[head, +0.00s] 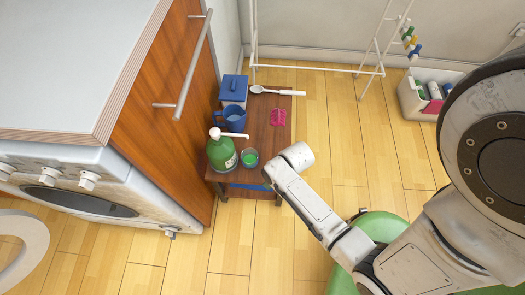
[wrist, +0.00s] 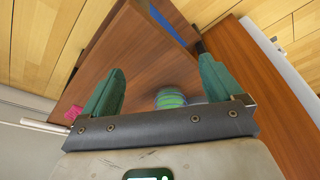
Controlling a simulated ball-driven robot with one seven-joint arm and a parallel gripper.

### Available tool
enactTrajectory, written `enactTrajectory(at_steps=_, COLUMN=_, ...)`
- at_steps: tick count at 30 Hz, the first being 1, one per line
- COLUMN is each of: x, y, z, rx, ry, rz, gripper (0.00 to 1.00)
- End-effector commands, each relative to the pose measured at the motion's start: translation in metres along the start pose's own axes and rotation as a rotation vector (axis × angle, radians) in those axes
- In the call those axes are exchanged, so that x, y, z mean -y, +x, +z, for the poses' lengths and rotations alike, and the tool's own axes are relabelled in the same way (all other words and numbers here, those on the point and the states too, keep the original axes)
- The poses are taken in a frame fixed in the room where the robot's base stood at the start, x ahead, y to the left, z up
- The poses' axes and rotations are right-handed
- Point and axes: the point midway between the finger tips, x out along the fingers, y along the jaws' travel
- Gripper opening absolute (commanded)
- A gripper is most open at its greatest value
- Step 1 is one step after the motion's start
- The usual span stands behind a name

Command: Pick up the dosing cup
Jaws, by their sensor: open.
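The dosing cup (head: 249,158) is a small clear cup with green contents. In the head view it stands near the front end of a low brown wooden table (head: 262,110), just right of a green pump bottle (head: 222,154). In the wrist view a green-striped rounded thing, which looks like the cup (wrist: 170,97), shows between the fingers, nearer the right one, its lower part hidden by the gripper's dark bar. My gripper (wrist: 160,82) is open, with green fingers spread over the table top. In the head view its fingers are hidden behind my arm.
A blue mug (head: 235,119), a blue box (head: 233,90), a white-handled utensil (head: 277,91) and a pink object (head: 278,117) share the table. A wooden cabinet (head: 170,95) borders it on the left. A white rack (head: 318,68) stands behind.

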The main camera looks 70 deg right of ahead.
Motion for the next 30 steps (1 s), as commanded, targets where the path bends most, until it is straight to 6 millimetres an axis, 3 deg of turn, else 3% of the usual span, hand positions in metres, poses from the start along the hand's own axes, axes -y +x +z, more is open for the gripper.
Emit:
enactTrajectory(at_steps=10, x=-0.001, y=0.016, z=-0.059, rx=-0.002, ry=-0.002, rz=0.001, gripper=0.93)
enactTrajectory(at_steps=17, x=0.000, y=0.019, z=-0.072, rx=0.000, ry=-0.002, rz=0.000, gripper=0.93)
enactTrajectory(at_steps=24, x=-0.001, y=0.030, z=-0.108, rx=-0.002, ry=-0.002, rz=0.002, gripper=0.93)
enactTrajectory(at_steps=30, x=0.000, y=0.055, z=-0.107, rx=0.001, ry=-0.002, rz=0.001, gripper=0.93)
